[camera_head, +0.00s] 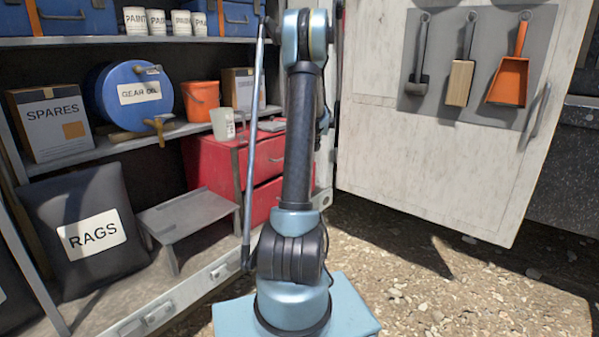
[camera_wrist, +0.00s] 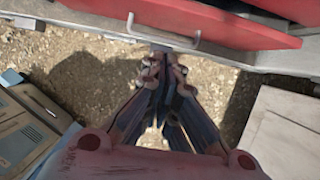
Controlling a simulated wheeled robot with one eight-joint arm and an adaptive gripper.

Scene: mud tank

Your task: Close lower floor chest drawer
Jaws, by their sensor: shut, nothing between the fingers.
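The red floor chest (camera_head: 210,160) stands on the shelf unit's bottom level in the head view, partly behind my arm. Its lower drawer (camera_head: 265,200) shows below the upper drawer (camera_head: 266,158). In the wrist view a red drawer front (camera_wrist: 235,38) with a grey bar handle (camera_wrist: 185,45) crosses the top. A dark gap behind its upper edge suggests it stands out from the chest. My gripper (camera_wrist: 165,62) is shut and empty, with its fingertips just below the handle's middle. I cannot tell whether they touch. In the head view my gripper is hidden.
A grey step stool (camera_head: 188,215) and a rags bag (camera_head: 85,230) sit left of the chest. An open white door (camera_head: 400,150) with hanging tools stands at the right. A pale cup (camera_head: 222,124) stands on the chest. The gravel on the right is clear.

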